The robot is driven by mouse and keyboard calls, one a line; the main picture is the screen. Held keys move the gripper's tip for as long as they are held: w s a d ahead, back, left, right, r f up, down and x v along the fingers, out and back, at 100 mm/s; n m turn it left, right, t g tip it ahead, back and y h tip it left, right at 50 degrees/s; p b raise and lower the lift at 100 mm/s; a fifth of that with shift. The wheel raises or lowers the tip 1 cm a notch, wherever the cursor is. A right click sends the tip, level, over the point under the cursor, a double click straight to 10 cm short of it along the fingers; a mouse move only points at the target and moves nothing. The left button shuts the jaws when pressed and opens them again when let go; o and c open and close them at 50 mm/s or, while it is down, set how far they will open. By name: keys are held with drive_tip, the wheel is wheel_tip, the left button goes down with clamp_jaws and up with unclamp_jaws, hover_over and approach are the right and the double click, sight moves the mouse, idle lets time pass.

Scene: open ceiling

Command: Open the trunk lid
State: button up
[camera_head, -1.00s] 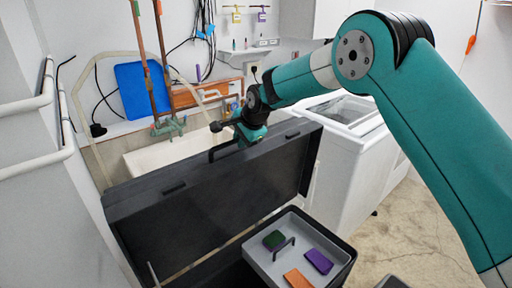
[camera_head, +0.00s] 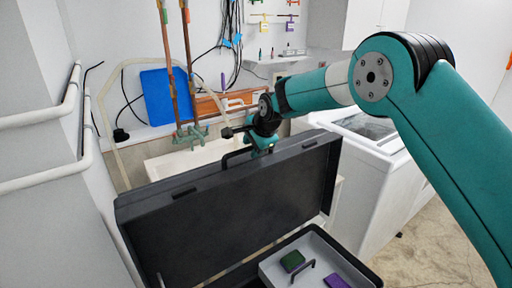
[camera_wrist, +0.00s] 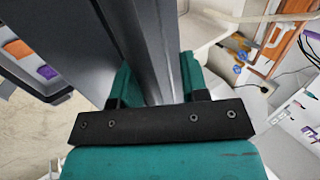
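The dark grey trunk lid (camera_head: 235,210) stands raised, close to upright, above the trunk's rear edge in the head view. My gripper (camera_head: 263,145) is at the lid's top edge, just right of the black handle (camera_head: 236,157). In the wrist view my gripper's two teal fingers (camera_wrist: 155,82) lie on either side of the lid's edge (camera_wrist: 150,50). The lid's edge fills most of the gap; whether both fingers press on it is unclear.
A white washing machine (camera_head: 375,185) stands right of the trunk. Behind the lid are a pale sink (camera_head: 185,162), upright copper pipes (camera_head: 176,75) and a blue board (camera_head: 168,96). White wall pipes (camera_head: 45,118) run along the left. Floor (camera_head: 430,248) is clear at lower right.

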drive_tip(key=shift+s+d, duration=0.1)
drive_tip(key=shift+d, duration=0.05)
drive_tip(key=b+v, duration=0.5)
drive_tip(key=v, duration=1.2)
drive_tip(key=shift+r+b, duration=0.2)
drive_tip(key=shift+b, duration=0.15)
drive_tip(key=shift+s+d, duration=0.1)
drive_tip(key=shift+s, duration=0.15)
drive_tip(key=s+d+f+n+g, duration=0.1)
drive_tip(key=s+f+n, duration=0.3)
drive_tip(key=s, duration=0.8)
drive_tip(key=s+d+f+n+g+b, duration=0.1)
drive_tip(key=s+d+f+n+g, duration=0.1)
drive_tip(key=s+n, duration=0.6)
drive_tip(key=s+d+f+n+g+y+b, duration=0.1)
drive_tip(key=s+f+n, duration=0.5)
drive_tip(key=s, duration=1)
drive_tip(key=d+n+g, duration=0.1)
drive_tip(key=d, duration=0.1)
drive_tip(key=shift+s+d, duration=0.3)
drive_tip(key=shift+d, duration=0.05)
